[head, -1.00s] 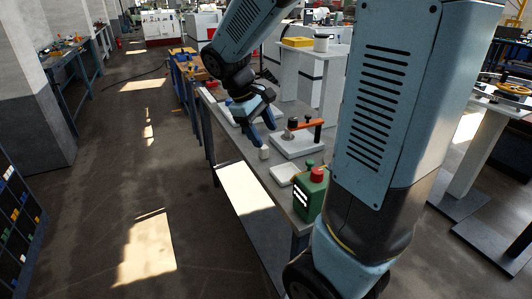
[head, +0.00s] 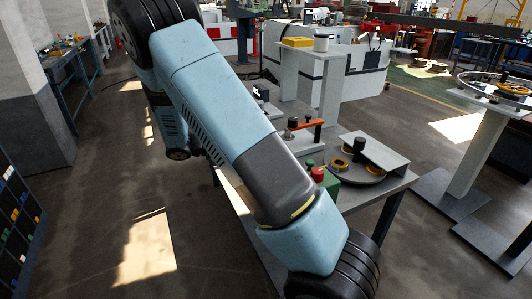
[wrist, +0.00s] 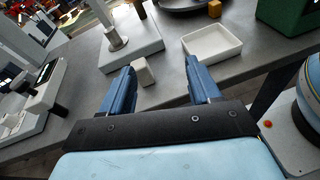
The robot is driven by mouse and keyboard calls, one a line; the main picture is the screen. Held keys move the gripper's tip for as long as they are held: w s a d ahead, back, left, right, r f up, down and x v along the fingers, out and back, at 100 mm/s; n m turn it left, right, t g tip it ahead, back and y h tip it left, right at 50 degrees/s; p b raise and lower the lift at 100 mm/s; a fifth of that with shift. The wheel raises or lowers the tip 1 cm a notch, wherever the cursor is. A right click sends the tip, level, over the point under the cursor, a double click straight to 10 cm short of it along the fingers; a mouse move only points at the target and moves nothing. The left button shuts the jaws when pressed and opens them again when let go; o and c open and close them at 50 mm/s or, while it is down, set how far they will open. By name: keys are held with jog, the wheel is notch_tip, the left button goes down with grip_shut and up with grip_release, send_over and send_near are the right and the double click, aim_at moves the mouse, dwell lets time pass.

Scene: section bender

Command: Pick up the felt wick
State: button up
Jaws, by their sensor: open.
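A small off-white block (wrist: 143,72), which looks like the felt wick, stands on the grey bench near its edge in the wrist view. My gripper (wrist: 160,70) is open and empty, with its two blue fingers pointing toward the bench. The block appears between the fingers, close to the left one; I cannot tell its distance beyond the tips. In the head view my own arm hides the gripper and the block.
A white shallow tray (wrist: 212,42) lies right of the block. A pale plate with a metal post (wrist: 115,38) stands to the left. A green box with a red button (head: 318,175), a round dark disc (head: 356,174) and an orange-handled lever (head: 304,125) crowd the bench.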

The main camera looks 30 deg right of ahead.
jog(key=w+a+f+n+t+h, duration=0.2)
jog(key=w+f+n+h, duration=0.1)
jog(key=w+f, duration=0.1)
jog(key=d, duration=1.4)
jog(key=shift+s+f, duration=0.25)
jog(key=shift+f, duration=0.05)
jog(key=shift+c, duration=0.3)
jog(key=shift+a, duration=0.1)
jog(key=c, duration=1)
jog(key=shift+r, duration=0.15)
